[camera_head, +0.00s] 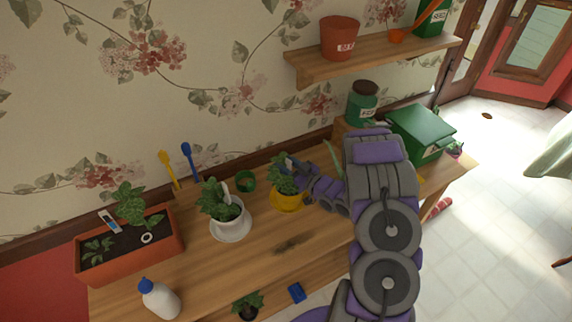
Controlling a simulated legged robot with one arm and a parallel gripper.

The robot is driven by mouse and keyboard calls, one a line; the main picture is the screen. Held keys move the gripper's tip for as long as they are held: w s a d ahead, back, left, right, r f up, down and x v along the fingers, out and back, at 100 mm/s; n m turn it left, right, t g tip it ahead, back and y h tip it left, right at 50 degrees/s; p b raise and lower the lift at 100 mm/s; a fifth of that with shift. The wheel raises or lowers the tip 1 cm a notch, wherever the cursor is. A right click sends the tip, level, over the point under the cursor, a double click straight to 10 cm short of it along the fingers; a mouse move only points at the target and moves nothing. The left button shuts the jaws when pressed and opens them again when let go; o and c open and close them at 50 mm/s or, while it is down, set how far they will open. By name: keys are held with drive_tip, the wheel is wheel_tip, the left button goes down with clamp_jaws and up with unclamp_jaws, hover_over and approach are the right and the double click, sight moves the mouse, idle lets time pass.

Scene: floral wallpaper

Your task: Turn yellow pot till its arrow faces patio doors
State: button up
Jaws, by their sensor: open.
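The yellow pot (286,200) with a leafy green plant stands upright on the wooden table, right of the white pot. No arrow can be made out on the side I see. My gripper (290,168) is at the plant's upper right, just above the pot rim; I cannot tell whether it touches the leaves. It is open, with its fingertips partly lost among the leaves. Glazed doors (535,40) show at the upper right of the view, beyond the table; I cannot tell for sure that these are the patio doors.
A planter box (130,250) and white bottle (158,299) are further left. A green box (420,134) stands right.

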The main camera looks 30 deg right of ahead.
drive_tip(key=shift+s, duration=0.1)
drive_tip(key=p+v, duration=0.1)
drive_tip(key=v, duration=1.6)
drive_tip(key=shift+d+f, duration=0.15)
drive_tip(key=w+d+r+g+h, duration=0.3)
drive_tip(key=w+d+g+h, duration=0.25)
drive_tip(key=d+h, duration=0.25)
drive_tip(key=s+r+m+g+h, duration=0.3)
drive_tip(key=s+r+g+h, duration=0.15)
drive_tip(key=r, duration=0.55)
drive_tip(key=s+a+r+g+y, duration=0.2)
drive_tip(key=s+a+r+g, duration=0.1)
drive_tip(key=s+a, duration=1.1)
drive_tip(key=s+a+r+m+g+y, duration=0.1)
drive_tip(key=s+a+r+g+y, duration=0.2)
drive_tip(key=s+a, duration=1.1)
drive_tip(key=a+g, duration=0.2)
drive_tip(key=a, duration=0.1)
drive_tip(key=shift+s+a+y, duration=0.35)
drive_tip(key=shift+a, duration=0.05)
